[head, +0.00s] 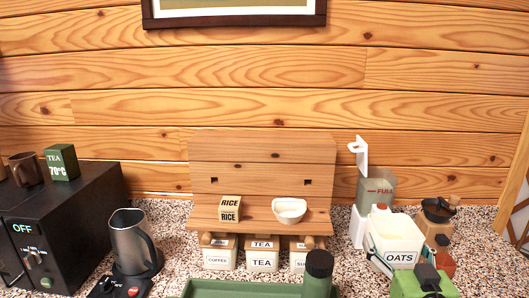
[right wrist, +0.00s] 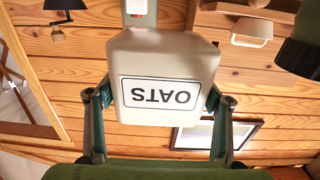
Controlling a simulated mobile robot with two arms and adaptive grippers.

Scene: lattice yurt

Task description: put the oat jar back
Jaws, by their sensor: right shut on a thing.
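The oat jar (head: 381,238), a pale box-shaped jar with an OATS label, is at the right in the head view, in front of the clear dispenser. It also fills the middle of the right wrist view (right wrist: 165,55), label upside down there. My right gripper (right wrist: 160,108) is shut on it, one finger on each side; in the head view its green body (head: 425,282) shows below the jar. Whether the jar touches the counter is hard to tell. A wooden shelf (head: 262,151) stands at the back centre. My left gripper is not in view.
The shelf holds a rice box (head: 230,208) and a white bowl (head: 289,210), with a gap between; labelled canisters (head: 262,255) stand beneath. A dark-capped bottle (head: 318,264) and green tray (head: 240,288) are in front. The dispenser (head: 376,190) and a grinder (head: 437,214) stand right.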

